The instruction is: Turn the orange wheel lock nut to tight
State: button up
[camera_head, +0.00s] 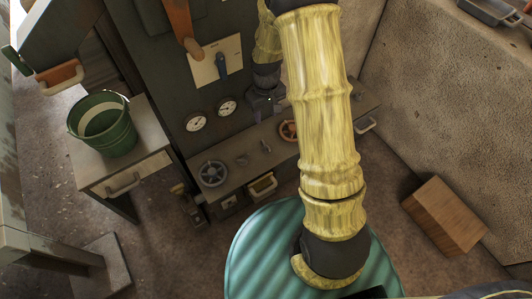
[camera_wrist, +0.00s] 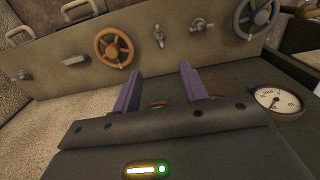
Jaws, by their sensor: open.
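The orange wheel (camera_wrist: 114,48) is mounted on the panel, left of centre in the wrist view; in the head view it (camera_head: 289,130) is partly covered by my arm. A small grey wing-shaped nut (camera_wrist: 160,35) sits just right of it in the wrist view and also shows in the head view (camera_head: 265,145). I take this as the wheel's lock nut; its tightness cannot be told. My gripper (camera_wrist: 158,76) is open and empty, with its purple fingers apart from the panel and the nut. In the head view my gripper (camera_head: 264,100) is near the upright panel, fingertips unclear.
A second grey nut (camera_wrist: 197,25) and a blue-grey wheel (camera_wrist: 255,14) are farther right on the panel. A round gauge (camera_wrist: 277,101) lies at right. A green bucket (camera_head: 102,124) stands on a side cabinet, and a wooden box (camera_head: 444,216) is on the floor.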

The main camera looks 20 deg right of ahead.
aim_at(266, 147)
jog(key=shift+w+f, duration=0.15)
jog(key=shift+f, duration=0.65)
jog(key=shift+f, duration=0.1)
notch_tip(266, 147, down, 17)
jog(key=b, duration=0.9)
jog(key=shift+f, duration=0.15)
jog(key=shift+c, duration=0.4)
grip_shut()
